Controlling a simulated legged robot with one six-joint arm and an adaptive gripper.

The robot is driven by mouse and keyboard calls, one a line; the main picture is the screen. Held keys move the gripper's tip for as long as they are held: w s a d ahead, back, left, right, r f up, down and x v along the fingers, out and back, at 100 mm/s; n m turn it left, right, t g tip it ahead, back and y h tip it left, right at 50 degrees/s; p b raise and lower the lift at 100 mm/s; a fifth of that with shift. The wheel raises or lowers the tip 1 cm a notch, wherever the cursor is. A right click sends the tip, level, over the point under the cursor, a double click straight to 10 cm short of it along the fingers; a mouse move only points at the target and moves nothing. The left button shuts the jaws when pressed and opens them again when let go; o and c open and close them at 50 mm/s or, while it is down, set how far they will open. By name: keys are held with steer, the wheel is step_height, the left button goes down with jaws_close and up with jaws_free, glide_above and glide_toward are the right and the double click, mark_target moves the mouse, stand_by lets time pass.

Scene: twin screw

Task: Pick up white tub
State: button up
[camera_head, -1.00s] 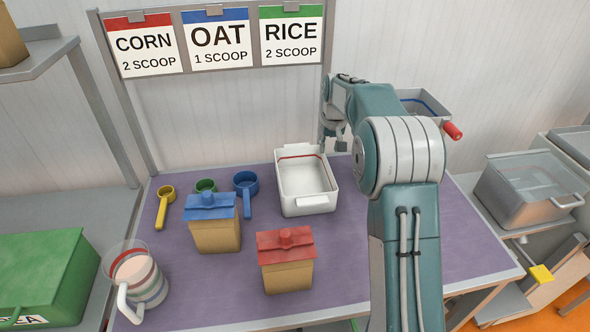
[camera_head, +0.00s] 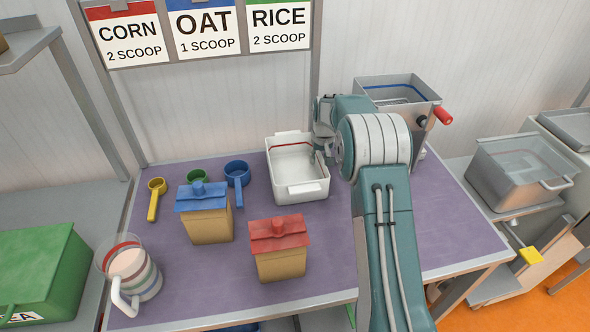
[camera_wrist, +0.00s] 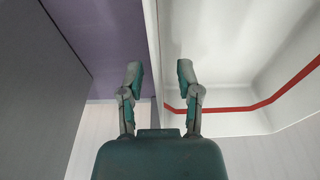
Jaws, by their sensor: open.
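The white tub (camera_head: 300,185) stands upright on the purple table top (camera_head: 215,285), with a red line around its inside and a handle tab at each end. It looks empty. My gripper (camera_wrist: 158,75) is open at the tub's right side in the head view, where my arm partly hides it. In the wrist view the tub's wall edge (camera_wrist: 153,60) runs between the two fingers. One finger is over the purple table side and the other is over the tub's white inside (camera_wrist: 225,50). The fingers do not visibly pinch the wall.
A blue-lidded box (camera_head: 205,212) and a red-lidded box (camera_head: 279,249) stand left and in front of the tub. Yellow (camera_head: 154,200), green (camera_head: 197,177) and blue (camera_head: 238,174) scoops lie behind. A striped pitcher (camera_head: 135,275) stands front left.

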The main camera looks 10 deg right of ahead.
jaws_close()
stand_by(0.3)
